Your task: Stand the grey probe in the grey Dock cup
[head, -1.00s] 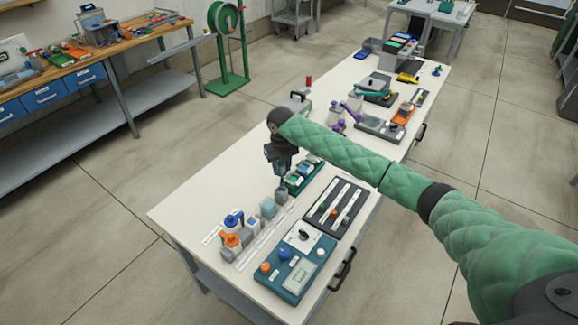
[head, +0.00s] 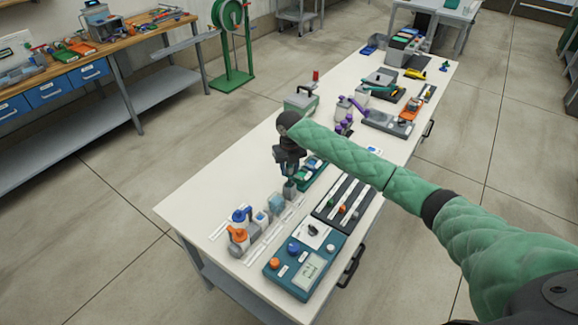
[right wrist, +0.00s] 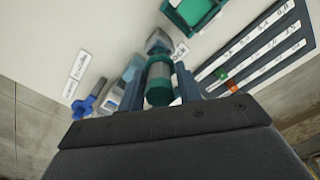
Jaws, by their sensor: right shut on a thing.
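My right gripper (head: 289,172) points down over the back end of the row of small containers. In the right wrist view its two fingers (right wrist: 160,92) are shut on the grey probe (right wrist: 159,82), a short cylinder with a grey band and teal-green parts. The grey Dock cup (head: 289,189) stands on the table just below the gripper in the head view. In the right wrist view the cup (right wrist: 157,43) shows partly behind the probe, beside a small label. The probe's lower end is hidden, so I cannot tell whether it is inside the cup. My left gripper is out of view.
A dark tray with white strips (head: 343,205) and a teal meter box (head: 305,264) lie to the right. A green tray (head: 313,175) is close beside the gripper. Orange-topped (head: 238,238) and blue-topped bottles stand in front. The left part of the white table (head: 205,197) is clear.

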